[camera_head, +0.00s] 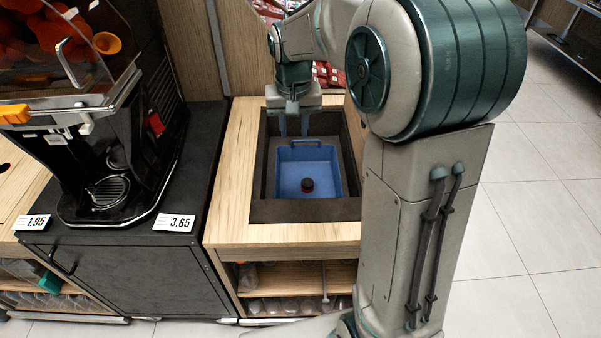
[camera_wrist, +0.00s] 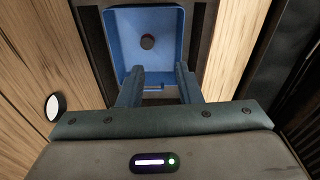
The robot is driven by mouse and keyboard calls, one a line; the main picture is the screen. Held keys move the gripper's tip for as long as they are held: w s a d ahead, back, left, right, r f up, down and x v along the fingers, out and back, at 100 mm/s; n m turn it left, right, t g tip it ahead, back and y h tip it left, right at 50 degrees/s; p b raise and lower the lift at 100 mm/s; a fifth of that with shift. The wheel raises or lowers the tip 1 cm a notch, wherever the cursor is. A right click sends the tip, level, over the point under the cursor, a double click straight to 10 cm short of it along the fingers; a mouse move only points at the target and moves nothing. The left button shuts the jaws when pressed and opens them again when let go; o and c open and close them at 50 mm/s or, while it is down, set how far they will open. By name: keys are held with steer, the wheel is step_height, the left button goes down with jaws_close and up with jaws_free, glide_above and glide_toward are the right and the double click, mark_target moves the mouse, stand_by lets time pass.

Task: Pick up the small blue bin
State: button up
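The small blue bin (camera_head: 291,184) sits in a dark recess of the wooden counter, with its open top facing up. A small dark round thing with a reddish side (camera_head: 307,186) lies inside it. My gripper (camera_head: 293,130) points down at the bin's far side, near this handle. I cannot tell whether the fingers touch the bin.
A juicer (camera_head: 105,150) stands on the black cabinet at the left. Red packets (camera_head: 327,75) are behind the counter (camera_head: 232,180). The tiled floor (camera_head: 530,200) at the right is clear.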

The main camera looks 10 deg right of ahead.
steer(key=w+a+f+g+b, duration=0.1)
steer(key=w+f+b, duration=0.1)
steer(key=w+f, duration=0.45)
steer(key=w+a+f+b, duration=0.2)
steer(key=w+f+b, duration=0.1)
steer(key=w+f, duration=0.3)
steer(key=b, duration=0.1)
glide_above(277, 174)
step_height(277, 174, down, 9)
steer(key=shift+m, duration=0.4)
steer(key=shift+w+f+b, duration=0.1)
steer(key=shift+f+b, duration=0.75)
steer(key=shift+f, duration=2.1)
jaws_close()
